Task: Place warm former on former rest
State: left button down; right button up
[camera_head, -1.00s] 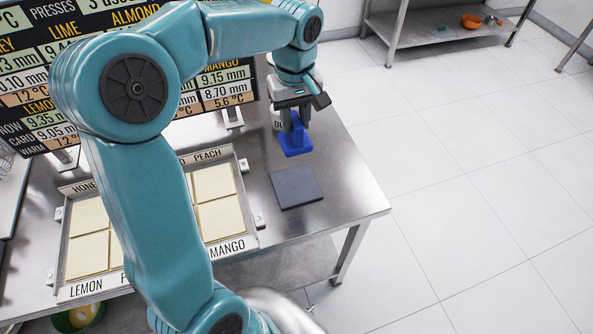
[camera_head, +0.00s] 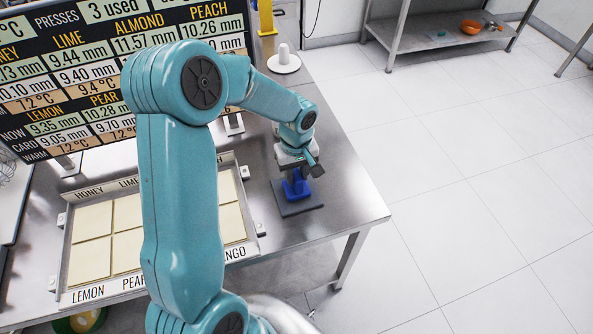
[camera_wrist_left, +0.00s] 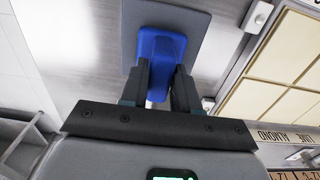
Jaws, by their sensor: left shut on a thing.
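The blue former (camera_head: 296,187) is in my left gripper (camera_head: 294,176), which is shut on it. The former is at the dark grey square mat (camera_head: 302,209), the likely former rest, on the right part of the steel table. In the left wrist view the blue former (camera_wrist_left: 160,55) sits between my two fingers, over the grey mat (camera_wrist_left: 200,20). I cannot tell whether the former touches the mat or is a little above it. My right gripper does not show.
A tray of pale square slabs (camera_head: 92,218) with name labels stands left of the mat. A display board (camera_head: 60,75) stands behind it. A white round stand (camera_head: 284,63) and a yellow object (camera_head: 266,17) are at the back. The table's right edge is close to the mat.

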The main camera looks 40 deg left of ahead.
pick_arm(q)
jog(key=shift+r, duration=0.15)
jog(key=shift+s, duration=0.1)
jog(key=shift+f+b, duration=0.2)
jog(key=shift+b, duration=0.1)
jog(key=c, duration=0.8)
grip_release()
notch_tip(320, 180, up, 12)
jog(key=shift+r, duration=0.2)
